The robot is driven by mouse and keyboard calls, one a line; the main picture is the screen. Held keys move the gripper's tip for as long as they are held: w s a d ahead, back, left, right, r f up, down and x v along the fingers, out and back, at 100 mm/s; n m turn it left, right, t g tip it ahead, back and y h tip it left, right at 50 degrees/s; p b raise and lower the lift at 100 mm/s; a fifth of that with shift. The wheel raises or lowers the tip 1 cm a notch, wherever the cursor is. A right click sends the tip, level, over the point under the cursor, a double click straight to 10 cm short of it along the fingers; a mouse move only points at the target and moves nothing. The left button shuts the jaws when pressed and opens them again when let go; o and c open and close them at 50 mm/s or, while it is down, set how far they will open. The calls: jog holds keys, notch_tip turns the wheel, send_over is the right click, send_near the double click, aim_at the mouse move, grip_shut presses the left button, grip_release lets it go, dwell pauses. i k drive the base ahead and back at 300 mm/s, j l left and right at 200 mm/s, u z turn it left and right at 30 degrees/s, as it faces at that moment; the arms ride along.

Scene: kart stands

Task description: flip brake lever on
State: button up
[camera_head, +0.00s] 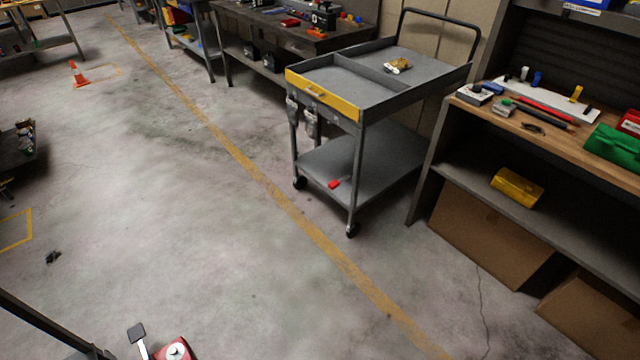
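No part is clearly recognizable as the brake lever. A grey wheeled cart (392,137) with a yellow front edge stands right of center. A small red piece (334,184) with a thin grey stem shows at its lower shelf; I cannot tell whether it is a lever. Black caster wheels (352,230) show under the cart. At the bottom edge, a dark flat pad on a pale stem (137,333) stands beside a red part with a white disc (173,349), both partly cut off; I cannot tell what they are. My gripper is not in view.
A workbench with tools and a yellow box (517,187) on its shelf stands right of the cart. Another bench (290,35) is behind it. An orange cone (78,74) stands far left. The concrete floor (190,230) left of the cart is mostly clear.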

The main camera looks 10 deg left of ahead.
aim_at(334, 184)
jog(key=i+l+u, duration=1.1)
jog(key=i+l, duration=0.8)
jog(key=l, duration=0.15)
